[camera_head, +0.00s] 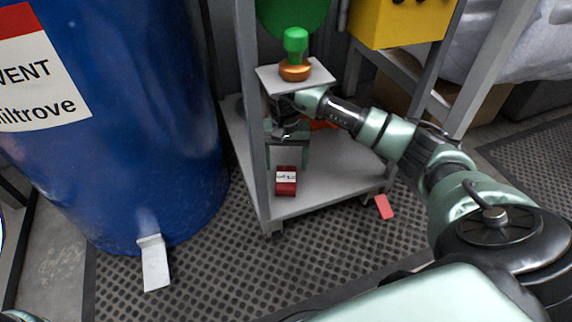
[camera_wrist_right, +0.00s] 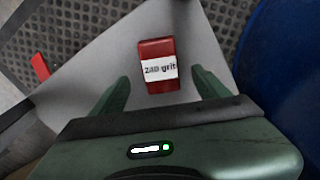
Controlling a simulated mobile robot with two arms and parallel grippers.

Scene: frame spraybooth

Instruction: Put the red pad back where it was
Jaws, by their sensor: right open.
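A red pad (camera_head: 286,188) with a white label lies on the grey lower shelf (camera_head: 325,182) of the cart, near its front edge. In the right wrist view the red pad (camera_wrist_right: 157,50) shows "240 grit" on its label. My right gripper (camera_head: 287,158) is open and points down, above and just behind the pad in the head view. In the right wrist view the pad lies between and beyond the two green fingertips, with nothing held. A flat, plain red piece (camera_head: 384,206) lies on the floor mat by the cart's right side. My left gripper is not in view.
A green-handled, copper-based tool (camera_head: 295,58) stands on a small upper plate close above my right gripper. A grey cart post (camera_head: 253,120) stands left of it. An orange item (camera_head: 322,125) is partly hidden behind my arm. A blue drum (camera_head: 120,120) stands left.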

